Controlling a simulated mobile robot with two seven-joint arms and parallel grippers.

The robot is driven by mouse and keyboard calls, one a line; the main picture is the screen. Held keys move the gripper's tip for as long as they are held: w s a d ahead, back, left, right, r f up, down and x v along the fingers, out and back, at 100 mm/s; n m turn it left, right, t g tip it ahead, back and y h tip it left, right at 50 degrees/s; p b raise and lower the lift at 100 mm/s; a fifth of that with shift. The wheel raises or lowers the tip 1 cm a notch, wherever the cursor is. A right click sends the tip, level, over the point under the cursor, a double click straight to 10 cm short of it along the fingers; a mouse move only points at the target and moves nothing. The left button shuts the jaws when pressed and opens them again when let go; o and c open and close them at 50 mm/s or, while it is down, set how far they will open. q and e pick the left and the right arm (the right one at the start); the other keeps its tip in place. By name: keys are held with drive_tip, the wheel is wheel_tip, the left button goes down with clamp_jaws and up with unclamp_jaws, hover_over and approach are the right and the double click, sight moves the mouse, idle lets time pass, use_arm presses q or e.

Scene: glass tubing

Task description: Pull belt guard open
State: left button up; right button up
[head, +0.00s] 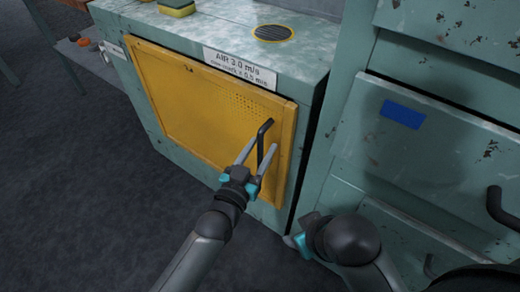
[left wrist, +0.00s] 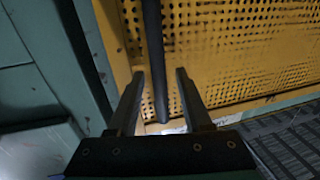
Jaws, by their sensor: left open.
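The belt guard is a yellow perforated panel (head: 190,105) on the front of the green machine cabinet. It looks shut, flush with the cabinet front. Its black bar handle (head: 264,130) stands near the panel's right edge. My left gripper (head: 257,152) is open, with its two fingers either side of the lower part of the handle. In the left wrist view, the handle (left wrist: 153,55) runs down between the open fingertips (left wrist: 160,76), with gaps on both sides. My right gripper (head: 293,240) is low, near the cabinet's bottom right; its fingers are mostly hidden.
A round grille (head: 274,33) and a yellow-green sponge (head: 176,8) are on the cabinet top. A worn green drawer unit (head: 430,140) with a blue patch stands close on the right. Dark floor (head: 90,200) is clear at left.

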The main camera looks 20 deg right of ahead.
use_arm(q)
clamp_jaws()
idle(0.3)
idle(1.1)
